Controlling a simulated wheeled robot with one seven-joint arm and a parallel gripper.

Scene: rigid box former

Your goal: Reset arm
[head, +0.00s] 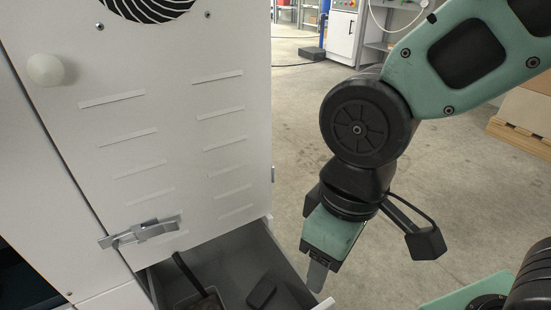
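My arm is teal and black and reaches in from the upper right of the head view, bending down at a black round joint. My gripper (317,277) points downward at its lower end, beside the right wall of an open drawer. Only one grey finger shows clearly, so I cannot tell whether it is open or shut. I see nothing held in it.
A white cabinet (190,130) with vents, a fan, a round knob (46,70) and a metal latch (140,232) fills the left. Its open grey drawer (225,262) holds a small black object (262,291) and a dark tray-like item (207,301).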

